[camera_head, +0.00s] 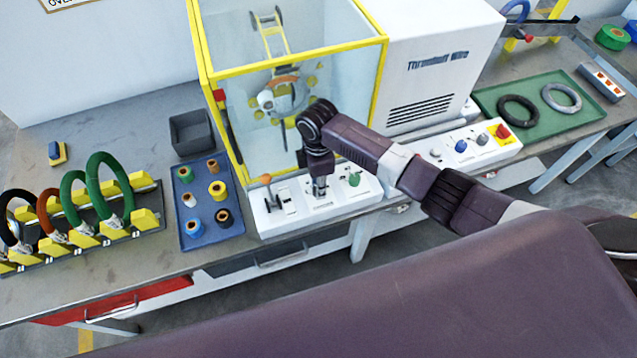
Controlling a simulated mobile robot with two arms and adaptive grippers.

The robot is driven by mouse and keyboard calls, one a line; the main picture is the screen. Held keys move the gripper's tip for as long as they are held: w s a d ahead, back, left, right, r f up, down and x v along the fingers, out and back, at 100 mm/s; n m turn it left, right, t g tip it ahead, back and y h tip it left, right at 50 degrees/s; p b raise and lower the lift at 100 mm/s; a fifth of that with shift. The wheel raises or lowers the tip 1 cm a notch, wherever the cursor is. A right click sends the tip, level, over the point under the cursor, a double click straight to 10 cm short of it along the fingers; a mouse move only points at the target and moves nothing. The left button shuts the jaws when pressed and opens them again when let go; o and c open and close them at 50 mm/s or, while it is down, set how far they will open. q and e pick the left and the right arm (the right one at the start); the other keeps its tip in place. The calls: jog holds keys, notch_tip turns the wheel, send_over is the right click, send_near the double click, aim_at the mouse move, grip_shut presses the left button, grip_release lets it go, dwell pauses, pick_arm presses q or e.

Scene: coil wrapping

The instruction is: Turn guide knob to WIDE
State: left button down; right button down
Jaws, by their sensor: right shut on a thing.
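My right gripper (320,190) points down at the white control panel (285,223) in front of the yellow-framed machine. It is shut on a knob in the middle of the panel. The gripper hides most of that knob, so I cannot tell where it points, and the panel's labels are too small to read. A green knob (354,180) stands to the right of the gripper. An orange-topped lever (266,180) and a small switch (288,204) stand to its left. My left gripper is not in view.
The clear-walled machine (230,110) stands right behind the panel. A blue tray (207,238) of tape rolls and a coil rack (148,214) lie left. A second panel (475,150) with a red button and a green tray (545,125) with rings lie right.

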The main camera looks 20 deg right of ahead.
jog(key=shift+r+m+p, duration=0.15)
jog(key=shift+m+p, duration=0.25)
jog(key=shift+m, duration=1.3)
jog(key=m, duration=0.5)
jog(key=shift+m, duration=0.3)
jog(key=m, duration=0.6)
jog(key=shift+m, duration=2.7)
jog(key=shift+w, duration=0.1)
jog(key=c, duration=1.6)
grip_release()
